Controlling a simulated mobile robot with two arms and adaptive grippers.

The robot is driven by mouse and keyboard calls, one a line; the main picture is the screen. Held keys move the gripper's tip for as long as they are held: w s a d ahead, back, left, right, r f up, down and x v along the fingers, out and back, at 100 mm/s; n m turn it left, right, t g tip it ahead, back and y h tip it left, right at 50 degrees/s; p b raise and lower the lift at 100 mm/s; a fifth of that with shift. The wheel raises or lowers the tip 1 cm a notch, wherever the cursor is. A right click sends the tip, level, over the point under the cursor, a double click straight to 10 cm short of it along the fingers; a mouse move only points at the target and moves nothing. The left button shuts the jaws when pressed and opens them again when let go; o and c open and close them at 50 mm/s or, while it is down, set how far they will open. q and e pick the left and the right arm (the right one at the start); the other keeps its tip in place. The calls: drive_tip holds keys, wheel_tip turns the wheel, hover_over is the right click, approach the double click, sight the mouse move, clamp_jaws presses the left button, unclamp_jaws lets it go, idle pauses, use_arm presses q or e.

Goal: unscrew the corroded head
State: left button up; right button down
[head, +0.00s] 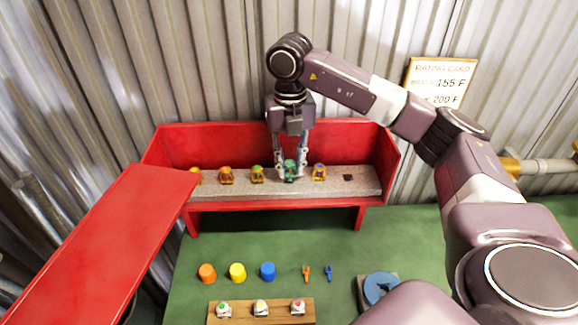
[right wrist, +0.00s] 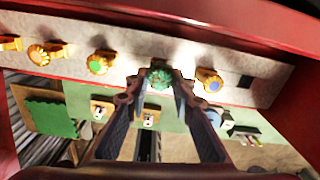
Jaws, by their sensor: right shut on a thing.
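The corroded head (head: 290,172) is green all over. It stands in a row of sprinkler heads on the grey shelf (head: 240,189) of the red cabinet (head: 340,137). My right gripper (head: 290,163) reaches straight down from above, its fingers on either side of this head and shut on it. The green head also shows between the fingers in the right wrist view (right wrist: 159,78). The head still sits at shelf level, and its thread is hidden. My left gripper is not in view.
Orange-brass heads (head: 227,175) stand to the left, and one with a blue centre (head: 319,172) stands close on the right. The red door (head: 110,250) swings out at left. Coloured caps (head: 237,272) and a wooden rack (head: 262,311) of white-bodied heads lie on the green bench.

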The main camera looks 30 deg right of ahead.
sight(290, 164)
drive_tip(key=shift+r+p, duration=0.5)
drive_tip(key=shift+r, duration=0.4)
drive_tip(key=shift+w, duration=0.1)
drive_tip(key=shift+r+p, duration=1.85)
drive_tip(key=shift+r, duration=0.7)
drive_tip(key=shift+f, duration=0.15)
